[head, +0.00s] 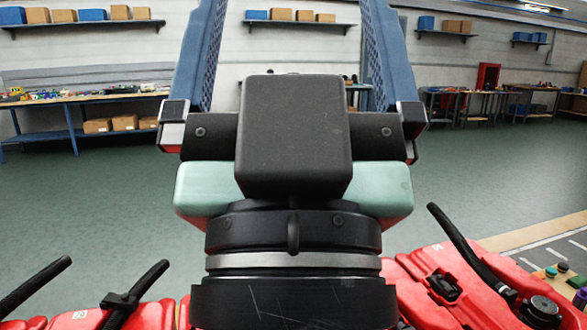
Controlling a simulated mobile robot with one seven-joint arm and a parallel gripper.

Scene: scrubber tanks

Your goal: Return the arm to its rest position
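My gripper (296,8) fills the middle of the head view, seen from behind its black wrist and housing. It points away from me, toward the far wall. Its two blue perforated fingers stand wide apart and run up to the top edge, where the tips seem cut off. Only wall and shelf show in the visible gap between them, so it looks open and empty. The rest of my arm is out of view below.
Red scrubber tanks (438,262) with black hoses lie at the bottom, on both sides of my wrist. A bench with colored knobs (567,275) stands at lower right. A workbench (75,99) is at far left, with more benches at far right. The green floor between is clear.

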